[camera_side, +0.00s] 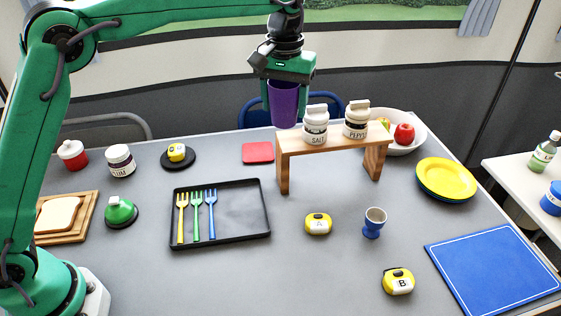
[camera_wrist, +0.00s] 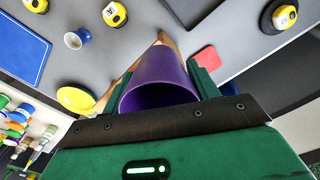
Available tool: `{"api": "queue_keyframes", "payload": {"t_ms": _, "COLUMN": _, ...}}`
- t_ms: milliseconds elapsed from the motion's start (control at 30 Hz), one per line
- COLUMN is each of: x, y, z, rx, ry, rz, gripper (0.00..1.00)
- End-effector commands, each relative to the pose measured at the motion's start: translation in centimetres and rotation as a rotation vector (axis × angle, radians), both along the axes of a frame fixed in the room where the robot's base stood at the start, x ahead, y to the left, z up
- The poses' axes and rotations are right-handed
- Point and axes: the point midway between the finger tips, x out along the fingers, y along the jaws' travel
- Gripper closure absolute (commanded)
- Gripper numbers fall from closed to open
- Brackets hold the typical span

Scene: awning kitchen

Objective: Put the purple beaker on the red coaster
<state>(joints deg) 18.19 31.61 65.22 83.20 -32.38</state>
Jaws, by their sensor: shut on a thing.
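The purple beaker (camera_side: 284,104) hangs upright in my gripper (camera_side: 283,84), above the table's far side. My gripper is shut on it. In the wrist view the beaker (camera_wrist: 160,82) sits between the two green fingers, its open mouth facing the camera. The red coaster (camera_side: 258,152) lies flat and bare on the table, below and to the left of the beaker in the side view. In the wrist view the coaster (camera_wrist: 207,58) shows to the right of the beaker, apart from it.
A wooden shelf (camera_side: 335,139) with salt (camera_side: 315,127) and pepper (camera_side: 356,121) jars stands just right of the beaker in the side view. A black tray (camera_side: 240,210) with several forks lies nearer the front. A fruit bowl (camera_side: 420,135) and yellow plates (camera_side: 446,178) are further right.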

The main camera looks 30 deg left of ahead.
Motion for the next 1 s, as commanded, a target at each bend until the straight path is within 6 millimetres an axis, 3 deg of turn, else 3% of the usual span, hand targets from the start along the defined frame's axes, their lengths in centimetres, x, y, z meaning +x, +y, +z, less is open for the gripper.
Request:
{"api": "queue_keyframes", "payload": {"t_ms": 33, "x": 1.0, "y": 1.9, "z": -0.1, "rx": 0.0, "ry": 0.0, "rz": 0.064, "gripper": 0.63}}
{"api": "queue_keyframes", "payload": {"t_ms": 233, "x": 3.7, "y": 7.9, "z": -0.2, "rx": 0.0, "ry": 0.0, "rz": 0.273, "gripper": 0.63}}
{"api": "queue_keyframes", "payload": {"t_ms": 600, "x": 5.7, "y": 14.7, "z": -0.5, "rx": 0.0, "ry": 0.0, "rz": 0.495, "gripper": 0.63}}
{"api": "queue_keyframes", "payload": {"t_ms": 700, "x": 6.0, "y": 16.2, "z": -0.5, "rx": 0.0, "ry": 0.0, "rz": 0.543, "gripper": 0.63}}
{"api": "queue_keyframes", "payload": {"t_ms": 1000, "x": 5.9, "y": 16.0, "z": -4.4, "rx": 0.001, "ry": 0.003, "rz": 0.539, "gripper": 0.63}}
